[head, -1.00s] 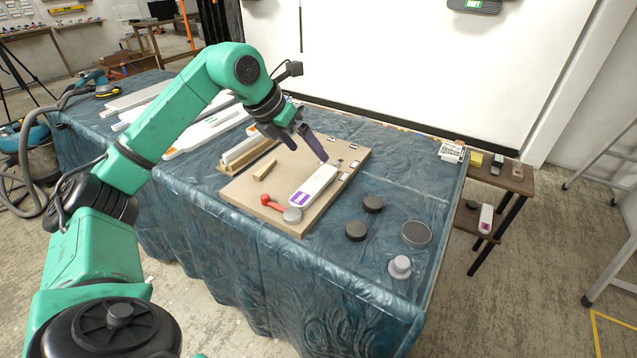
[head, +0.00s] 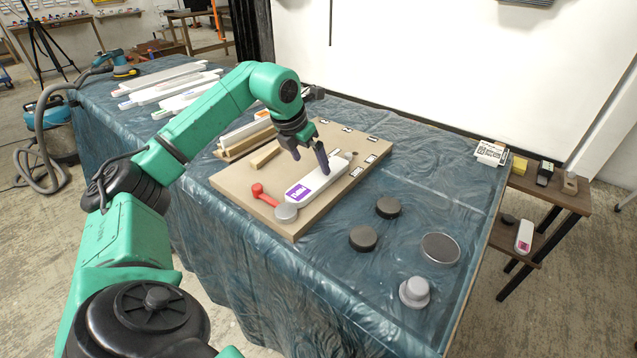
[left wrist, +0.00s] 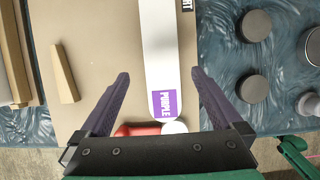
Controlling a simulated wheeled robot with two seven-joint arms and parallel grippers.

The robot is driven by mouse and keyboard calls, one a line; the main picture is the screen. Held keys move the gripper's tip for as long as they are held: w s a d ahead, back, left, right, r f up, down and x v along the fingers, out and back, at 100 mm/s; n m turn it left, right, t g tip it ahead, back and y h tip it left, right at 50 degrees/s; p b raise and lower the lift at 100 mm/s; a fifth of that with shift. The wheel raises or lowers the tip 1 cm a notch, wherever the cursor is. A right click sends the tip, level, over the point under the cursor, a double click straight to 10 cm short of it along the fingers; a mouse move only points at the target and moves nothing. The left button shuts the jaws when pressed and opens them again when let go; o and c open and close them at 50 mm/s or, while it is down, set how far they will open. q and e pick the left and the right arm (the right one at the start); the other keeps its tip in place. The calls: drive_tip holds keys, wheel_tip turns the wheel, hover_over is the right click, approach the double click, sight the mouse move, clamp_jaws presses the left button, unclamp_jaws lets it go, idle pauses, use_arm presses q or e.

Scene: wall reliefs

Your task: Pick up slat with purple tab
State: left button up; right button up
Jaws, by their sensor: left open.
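The white slat with the purple tab (head: 318,184) lies on the tan board (head: 345,196) on the table. In the left wrist view the slat (left wrist: 161,50) runs away from me, its purple label at the near end. My left gripper (head: 309,165) is open and empty above the slat. In the left wrist view the fingers of the left gripper (left wrist: 161,85) stand on either side of the slat, with space on both sides. The middle of the slat is partly hidden by the fingers in the head view. My right gripper is not in view.
A red-handled clamp (head: 264,195) with a grey round pad (head: 286,212) sits at the slat's near end. A small wooden block (head: 265,156) lies left of it. Dark round pucks (head: 363,238) are to the right. More white slats (head: 165,83) lie farther back left.

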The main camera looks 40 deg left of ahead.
sight(318, 177)
use_arm(q)
drive_tip(key=x, duration=0.6)
drive_tip(key=shift+w+f, duration=0.15)
drive_tip(key=shift+f, duration=0.1)
drive_tip(key=shift+d, duration=0.1)
drive_tip(key=c, duration=1.5)
drive_tip(key=shift+r, duration=0.15)
